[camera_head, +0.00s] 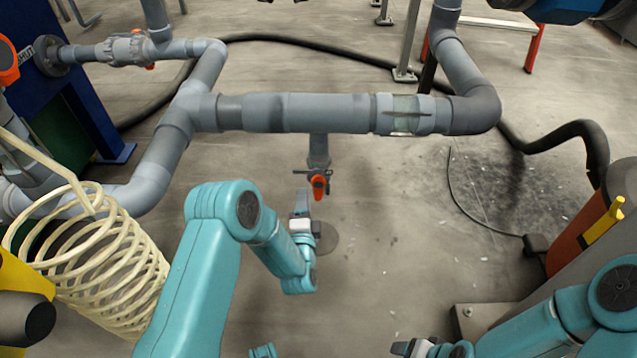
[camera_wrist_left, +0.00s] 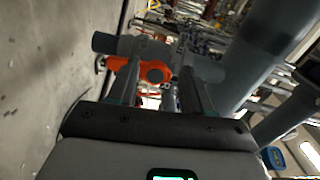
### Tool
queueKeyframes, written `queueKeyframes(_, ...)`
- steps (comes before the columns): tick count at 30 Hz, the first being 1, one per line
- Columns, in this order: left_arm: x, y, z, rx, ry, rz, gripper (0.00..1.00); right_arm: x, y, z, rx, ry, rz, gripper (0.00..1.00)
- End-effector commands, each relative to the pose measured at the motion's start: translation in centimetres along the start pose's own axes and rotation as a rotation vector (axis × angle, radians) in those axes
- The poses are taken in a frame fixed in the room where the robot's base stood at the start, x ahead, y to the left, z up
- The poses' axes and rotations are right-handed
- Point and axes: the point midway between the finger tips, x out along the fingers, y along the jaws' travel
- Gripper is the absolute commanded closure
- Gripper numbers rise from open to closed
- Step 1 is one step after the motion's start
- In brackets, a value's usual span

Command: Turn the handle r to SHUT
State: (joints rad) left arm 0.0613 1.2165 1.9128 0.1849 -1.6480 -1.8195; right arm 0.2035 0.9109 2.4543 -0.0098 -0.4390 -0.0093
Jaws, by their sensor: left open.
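An orange-red handle (camera_head: 319,184) sits on a small grey valve that hangs from the underside of the horizontal grey pipe. In the left wrist view the orange handle (camera_wrist_left: 155,71) shows between my two fingers, beyond their tips or level with them; I cannot tell which. My left gripper (camera_head: 303,203) is open, just below and left of the handle in the head view, with nothing visibly held. It also shows in the left wrist view (camera_wrist_left: 160,65). My right gripper (camera_head: 412,347) is only partly seen at the bottom edge, far from the valve.
The horizontal grey pipe (camera_head: 290,112) with a clear section (camera_head: 405,115) spans above the valve. A cream coiled hose (camera_head: 100,265) stands at the left. A black hose (camera_head: 560,138) and an orange drum (camera_head: 575,235) are at the right. The floor between is open.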

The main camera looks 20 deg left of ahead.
Motion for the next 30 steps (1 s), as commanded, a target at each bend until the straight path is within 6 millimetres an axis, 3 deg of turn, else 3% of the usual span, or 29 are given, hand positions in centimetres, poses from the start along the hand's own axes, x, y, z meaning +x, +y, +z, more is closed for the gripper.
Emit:
queueKeyframes(10, 0.0, 2.6, -0.6, -0.638, 0.0, 0.001, 0.5, 1.1, 0.4, -0.6, -0.006, 0.023, -0.001, 0.28)
queueKeyframes(23, 0.0, 4.0, -3.4, -1.461, 0.002, 0.002, 0.5, 1.2, 0.4, -0.7, -0.007, 0.029, -0.001, 0.28)
queueKeyframes(30, 5.3, 3.9, -3.3, -1.481, 0.001, -0.004, 0.5, 1.2, 0.4, -0.7, -0.007, 0.029, -0.001, 0.28)
